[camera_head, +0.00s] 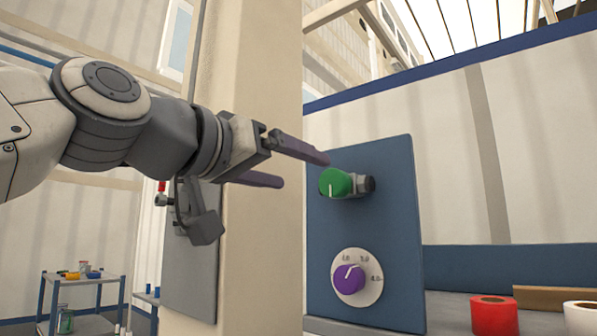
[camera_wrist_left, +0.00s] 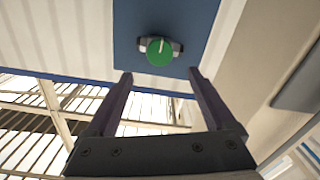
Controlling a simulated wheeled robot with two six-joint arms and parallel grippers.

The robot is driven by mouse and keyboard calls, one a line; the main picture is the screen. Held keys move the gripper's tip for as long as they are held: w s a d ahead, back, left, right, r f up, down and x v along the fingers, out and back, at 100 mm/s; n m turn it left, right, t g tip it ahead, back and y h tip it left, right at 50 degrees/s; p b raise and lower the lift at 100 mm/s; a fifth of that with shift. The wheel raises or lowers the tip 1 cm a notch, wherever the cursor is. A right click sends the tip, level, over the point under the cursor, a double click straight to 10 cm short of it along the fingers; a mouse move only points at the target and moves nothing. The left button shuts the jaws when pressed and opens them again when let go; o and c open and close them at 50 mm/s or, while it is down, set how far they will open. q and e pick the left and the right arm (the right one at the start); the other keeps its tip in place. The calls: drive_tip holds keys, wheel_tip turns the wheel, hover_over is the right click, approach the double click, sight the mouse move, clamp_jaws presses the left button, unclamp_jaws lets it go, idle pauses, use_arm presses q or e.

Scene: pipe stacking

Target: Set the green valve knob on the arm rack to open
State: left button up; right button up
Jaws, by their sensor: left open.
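The green valve knob (camera_head: 335,183) sits on a grey fitting on the blue panel (camera_head: 395,225), in the upper part of that panel. A white line on its face stands about upright. My left gripper (camera_head: 305,170) comes in from the left with its two dark purple fingers open and nothing between them. In the head view the fingertips are just left of the knob, apart from it. In the left wrist view the knob (camera_wrist_left: 159,50) lies beyond the open fingertips (camera_wrist_left: 160,75), roughly centred between them. My right gripper is not seen.
A purple dial (camera_head: 349,278) on a white numbered plate is lower on the same panel. A beige post (camera_head: 255,250) stands behind my left gripper. A red roll (camera_head: 494,316) and a white roll (camera_head: 580,318) are at the lower right. A small shelf cart (camera_head: 83,290) stands at far left.

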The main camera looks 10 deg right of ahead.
sight(330, 182)
use_arm(q)
drive_tip(key=p+x, duration=0.4)
drive_tip(key=x, duration=0.4)
drive_tip(key=shift+w+d, duration=0.2)
drive_tip(key=shift+d, duration=0.15)
drive_tip(key=shift+w+d+f+p, duration=0.1)
drive_tip(key=shift+w+d+p, duration=0.2)
drive_tip(key=shift+d+p, duration=0.1)
drive_tip(key=c, duration=1.4)
